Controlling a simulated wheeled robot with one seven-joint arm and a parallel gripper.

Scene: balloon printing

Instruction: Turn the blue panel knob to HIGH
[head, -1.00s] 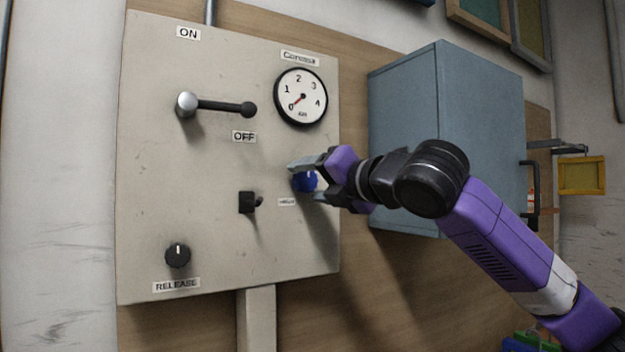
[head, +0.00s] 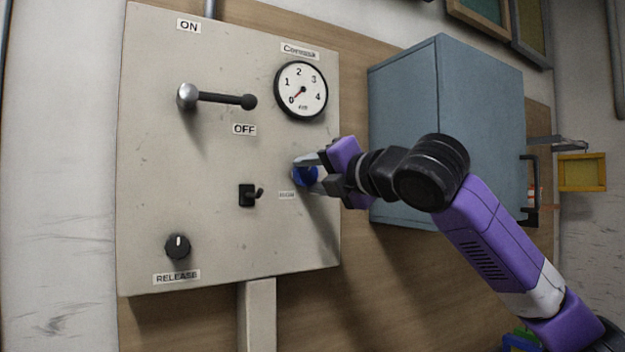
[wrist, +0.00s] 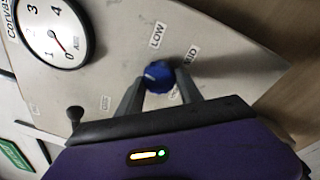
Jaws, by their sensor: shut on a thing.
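The blue knob (head: 304,176) sits on the right part of the beige panel (head: 215,225), below the gauge. My gripper (head: 311,177) reaches in from the right, with its fingers closed on the knob's sides. In the wrist view the blue knob (wrist: 158,75) shows between the two fingers of my gripper (wrist: 160,88). A HIGH label (head: 287,195) is just below and left of the knob in the head view. LOW (wrist: 158,35) and MID (wrist: 190,82) labels show around it in the wrist view. I cannot tell where the knob points.
A gauge (head: 301,90) reads near 0. An ON/OFF lever (head: 225,98), a small black switch (head: 247,195) and a RELEASE knob (head: 178,247) lie left of my gripper. A blue-grey cabinet (head: 447,110) stands to the right, behind my arm.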

